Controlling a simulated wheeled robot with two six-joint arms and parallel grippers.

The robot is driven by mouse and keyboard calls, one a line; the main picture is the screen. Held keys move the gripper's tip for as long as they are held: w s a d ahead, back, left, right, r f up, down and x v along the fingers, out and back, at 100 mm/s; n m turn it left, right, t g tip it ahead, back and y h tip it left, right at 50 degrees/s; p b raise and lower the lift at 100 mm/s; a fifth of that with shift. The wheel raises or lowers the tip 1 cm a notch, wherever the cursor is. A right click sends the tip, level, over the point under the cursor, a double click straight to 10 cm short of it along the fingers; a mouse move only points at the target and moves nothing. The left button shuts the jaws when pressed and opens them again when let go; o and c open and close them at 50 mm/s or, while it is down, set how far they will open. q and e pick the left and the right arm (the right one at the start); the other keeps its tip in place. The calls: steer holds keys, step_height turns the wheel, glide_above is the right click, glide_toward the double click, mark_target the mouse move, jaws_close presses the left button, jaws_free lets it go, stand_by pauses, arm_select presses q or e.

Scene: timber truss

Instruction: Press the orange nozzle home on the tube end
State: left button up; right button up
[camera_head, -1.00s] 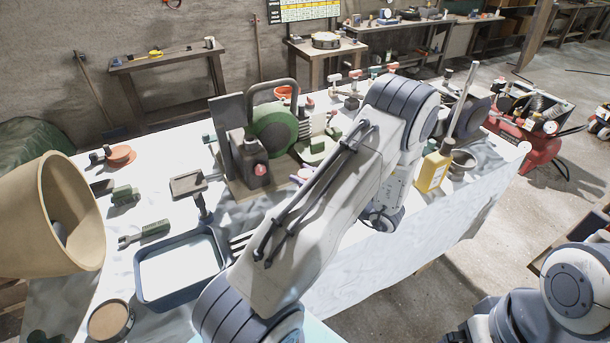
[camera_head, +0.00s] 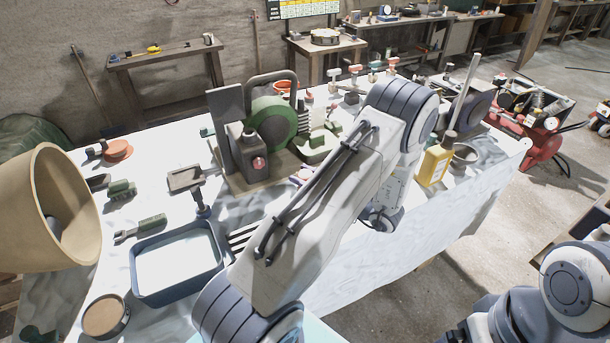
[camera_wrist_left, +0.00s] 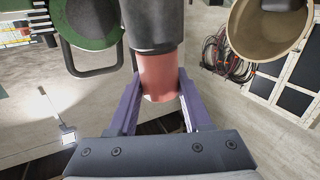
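In the left wrist view the salmon-orange nozzle (camera_wrist_left: 158,78) shows as a short round piece against the end of a wider dark grey tube (camera_wrist_left: 155,28); no gap shows where they meet. In the head view the nozzle (camera_head: 259,164) is a small reddish round end on the dark body (camera_head: 243,142) beside the green wheel. My left gripper (camera_wrist_left: 159,76) has its two purple fingers spread, one on each side of the nozzle in the picture. In the head view only a bit of purple shows by my left arm, which hides the rest. My right gripper is not in view.
The green wheel (camera_head: 273,122) with its bent handle stands close behind the dark body. A blue tray (camera_head: 177,265), a beige tub (camera_head: 62,210) and a yellow bottle (camera_head: 434,165) are around the white bench. The bench front right has free room.

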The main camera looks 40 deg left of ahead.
arm_select(q)
steer(key=o, duration=0.4)
